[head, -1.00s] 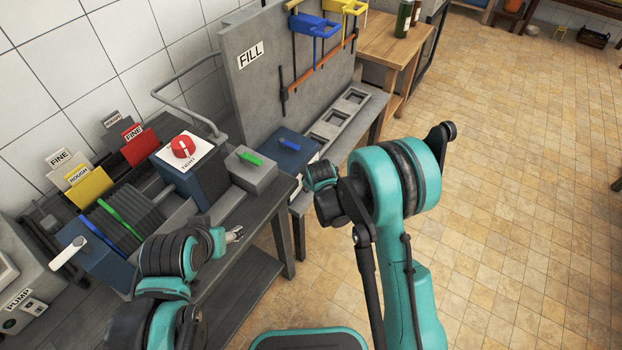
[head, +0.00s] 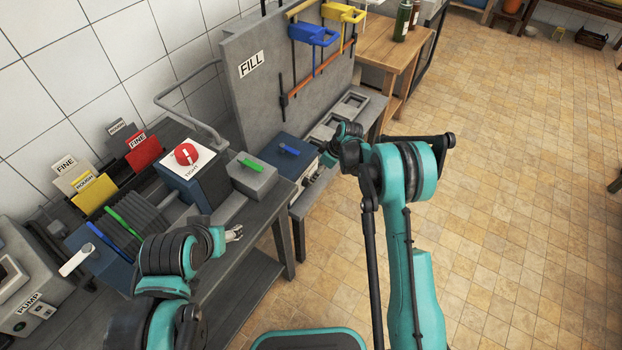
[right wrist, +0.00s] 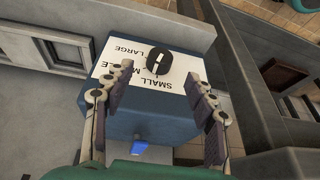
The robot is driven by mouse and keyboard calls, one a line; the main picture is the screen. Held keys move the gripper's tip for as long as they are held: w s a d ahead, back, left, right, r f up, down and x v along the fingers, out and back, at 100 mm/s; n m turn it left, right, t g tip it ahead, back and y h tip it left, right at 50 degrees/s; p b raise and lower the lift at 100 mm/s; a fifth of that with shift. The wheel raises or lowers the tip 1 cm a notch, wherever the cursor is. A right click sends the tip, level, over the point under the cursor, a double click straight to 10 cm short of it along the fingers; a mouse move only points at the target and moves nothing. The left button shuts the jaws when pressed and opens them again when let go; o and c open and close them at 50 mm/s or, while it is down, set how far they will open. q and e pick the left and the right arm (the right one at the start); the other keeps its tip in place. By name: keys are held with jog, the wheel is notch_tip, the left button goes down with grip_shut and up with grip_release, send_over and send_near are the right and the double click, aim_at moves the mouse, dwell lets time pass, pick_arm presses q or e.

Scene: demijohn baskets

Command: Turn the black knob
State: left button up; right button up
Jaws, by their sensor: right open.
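The black knob (right wrist: 159,60) sits on a white label plate on the end of a blue box (right wrist: 150,122), in the right wrist view. The plate reads SMALL, LARGE and a partly covered word.
A red knob (head: 187,154) on a white plate and a green-handled grey block (head: 252,174) stand left of the blue box. A grey FILL panel (head: 262,90) rises behind. Grey framed openings (head: 348,106) lie beyond the box.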

aim_at(307, 182)
jog(key=b+x, duration=0.3)
jog(key=x, duration=0.4)
jog(key=shift+a+f, duration=0.1)
jog(key=shift+f, duration=0.25)
